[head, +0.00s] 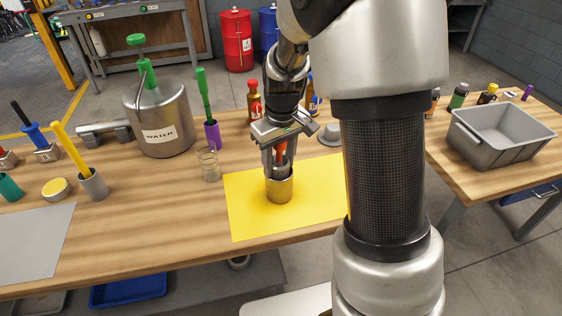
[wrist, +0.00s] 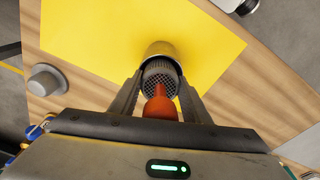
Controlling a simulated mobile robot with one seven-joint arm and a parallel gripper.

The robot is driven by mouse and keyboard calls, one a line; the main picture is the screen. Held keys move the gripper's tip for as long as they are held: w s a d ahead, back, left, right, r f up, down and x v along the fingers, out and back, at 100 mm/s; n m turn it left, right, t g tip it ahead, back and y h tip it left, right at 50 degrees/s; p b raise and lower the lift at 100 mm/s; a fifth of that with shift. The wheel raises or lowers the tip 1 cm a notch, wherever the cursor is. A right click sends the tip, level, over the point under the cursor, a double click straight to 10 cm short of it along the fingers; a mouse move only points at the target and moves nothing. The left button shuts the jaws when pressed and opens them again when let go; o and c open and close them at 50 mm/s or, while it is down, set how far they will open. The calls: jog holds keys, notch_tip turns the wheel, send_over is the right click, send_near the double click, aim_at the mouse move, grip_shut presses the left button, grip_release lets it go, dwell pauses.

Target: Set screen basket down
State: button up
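The screen basket (wrist: 160,82) is a small grey mesh piece with an orange-red handle (wrist: 160,108). It sits between the fingertips of my gripper (wrist: 161,80), which appear to press on its sides. In the head view my gripper (head: 282,163) points down over the yellow mat, with the orange handle (head: 281,150) between its fingers. A metal cup (head: 279,189) stands upright on the mat, directly below the basket; its rim also shows in the wrist view (wrist: 160,48). The basket's lower end is at the cup's mouth; how far inside it is, I cannot tell.
The yellow mat (head: 250,215) lies on the wooden table (head: 150,220). A grey bin (head: 500,148) is on the right table.

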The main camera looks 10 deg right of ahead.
aim_at(278, 148)
jog(key=shift+g, duration=0.6)
jog(key=shift+r+p, duration=1.6)
jog(key=shift+r, duration=0.7)
jog(key=shift+m+t, duration=0.3)
jog(key=shift+t, duration=0.2)
jog(key=r, duration=0.1)
jog(key=s+r, duration=0.1)
jog(key=r, duration=0.1)
jog(key=s+r, duration=0.1)
jog(key=r, duration=0.1)
jog(key=shift+s+r, duration=0.15)
jog(key=shift+s, duration=0.05)
jog(key=s+r+m+t, duration=0.1)
jog(key=s+r+t, duration=0.1)
jog(key=s+r, duration=0.3)
jog(key=s+r+m+t, duration=0.2)
jog(key=s+r, duration=0.3)
jog(key=s, duration=0.6)
jog(key=shift+t, duration=0.3)
jog(key=shift+r, duration=0.2)
notch_tip(278, 148, up, 12)
jog(key=p, duration=1.2)
